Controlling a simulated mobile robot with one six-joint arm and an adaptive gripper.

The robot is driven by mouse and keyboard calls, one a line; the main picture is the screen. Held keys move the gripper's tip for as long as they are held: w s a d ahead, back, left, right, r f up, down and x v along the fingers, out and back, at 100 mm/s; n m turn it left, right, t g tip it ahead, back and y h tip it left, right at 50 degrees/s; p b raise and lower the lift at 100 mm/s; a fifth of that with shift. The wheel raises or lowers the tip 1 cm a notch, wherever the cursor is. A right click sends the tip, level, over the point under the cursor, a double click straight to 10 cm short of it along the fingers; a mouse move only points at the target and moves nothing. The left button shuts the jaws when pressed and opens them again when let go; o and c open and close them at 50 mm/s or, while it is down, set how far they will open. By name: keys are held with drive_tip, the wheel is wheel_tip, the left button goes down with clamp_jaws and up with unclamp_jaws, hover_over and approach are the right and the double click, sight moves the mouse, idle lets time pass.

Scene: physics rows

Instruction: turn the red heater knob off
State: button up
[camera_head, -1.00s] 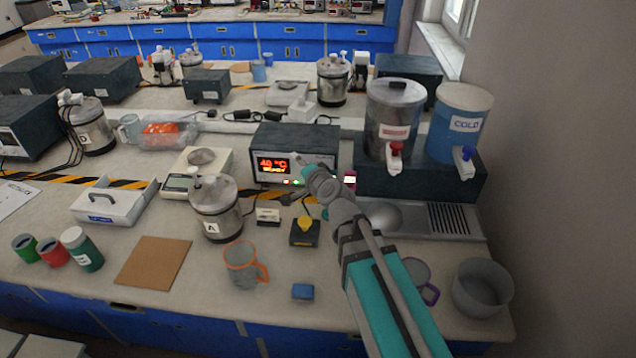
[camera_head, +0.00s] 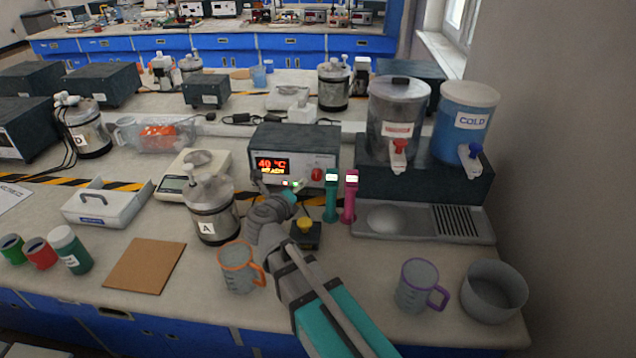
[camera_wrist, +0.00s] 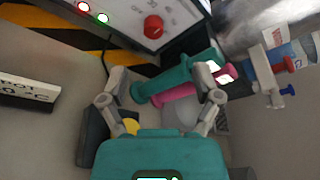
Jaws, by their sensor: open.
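The red heater knob (camera_head: 317,174) is on the right of the front panel of a dark box-shaped heater (camera_head: 295,138). The display (camera_head: 271,165) glows red with "40 °C" and a smaller yellow line. In the head view my gripper (camera_head: 277,188) is in front of the panel, left of and below the knob.
A teal (camera_head: 331,198) and a pink (camera_head: 350,198) handheld device stand right of my gripper. A yellow-topped button box (camera_head: 306,233) is close to my arm. Vessel A (camera_head: 212,210) is on the left, and hot and cold dispensers (camera_head: 466,122) are on the right.

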sight(316, 177)
drive_tip(key=shift+s+f+m+g+h, duration=0.3)
drive_tip(key=shift+s+f+m+g, duration=0.2)
drive_tip(key=shift+f, duration=0.2)
drive_tip(key=shift+w, duration=0.15)
drive_tip(key=b+x, duration=0.4)
drive_tip(key=x, duration=0.9)
drive_tip(key=shift+w, duration=0.25)
drive_tip(key=shift+d, duration=0.1)
drive_tip(key=shift+c, duration=0.2)
